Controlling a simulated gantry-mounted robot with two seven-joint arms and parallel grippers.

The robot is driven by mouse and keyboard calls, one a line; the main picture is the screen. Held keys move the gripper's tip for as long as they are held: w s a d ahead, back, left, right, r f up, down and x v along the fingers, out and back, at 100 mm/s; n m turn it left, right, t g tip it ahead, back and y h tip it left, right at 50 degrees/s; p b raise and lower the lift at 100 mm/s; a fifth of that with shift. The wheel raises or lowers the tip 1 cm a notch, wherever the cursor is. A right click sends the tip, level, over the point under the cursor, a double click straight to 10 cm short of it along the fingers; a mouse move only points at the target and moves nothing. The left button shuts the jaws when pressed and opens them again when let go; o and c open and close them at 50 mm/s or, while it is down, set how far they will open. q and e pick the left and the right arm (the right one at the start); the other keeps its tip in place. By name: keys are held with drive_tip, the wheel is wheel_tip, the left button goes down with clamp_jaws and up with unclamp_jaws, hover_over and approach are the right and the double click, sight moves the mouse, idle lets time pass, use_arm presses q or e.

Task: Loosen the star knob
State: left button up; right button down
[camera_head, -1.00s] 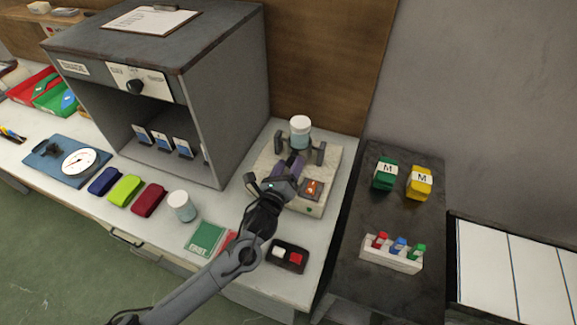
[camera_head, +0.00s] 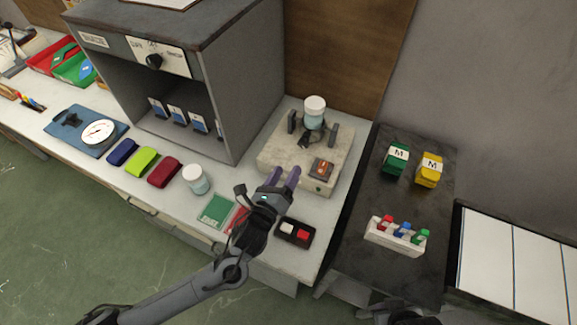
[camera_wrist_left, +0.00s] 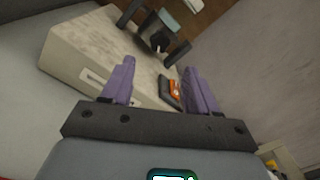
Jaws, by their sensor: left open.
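A pale clamp machine (camera_head: 290,158) stands on the white bench, with two dark posts and a white-capped jar (camera_head: 315,112) between them. An orange-lit switch (camera_head: 321,168) is on its top near the front. In the left wrist view a dark part (camera_wrist_left: 157,42) with a small bright tip sits in front of the jar; I cannot tell surely whether this is the star knob. My left gripper (camera_head: 284,178), with purple fingers, is open and empty at the machine's front edge, apart from the jar. The wrist view shows its fingers (camera_wrist_left: 160,82) spread, pointing toward the jar.
A black box with white and red buttons (camera_head: 295,232) lies just right of my left gripper. A green card (camera_head: 216,210) and another jar (camera_head: 195,180) are to its left. A grey cabinet (camera_head: 235,90) stands behind.

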sight(302, 144)
idle(0.3)
use_arm(q)
drive_tip(key=w+d+m, duration=0.1)
drive_tip(key=w+m, duration=0.1)
drive_tip(key=w, duration=0.1)
drive_tip(key=w+d+m, duration=0.1)
drive_tip(key=w+m, duration=0.1)
drive_tip(key=w, duration=0.1)
drive_tip(key=w+d+m+p, duration=0.1)
drive_tip(key=w+m, duration=0.1)
drive_tip(key=w, duration=0.1)
drive_tip(key=shift+w+d+m, duration=0.2)
drive_tip(key=shift+d+m, duration=0.1)
idle(0.4)
drive_tip(key=c, duration=1)
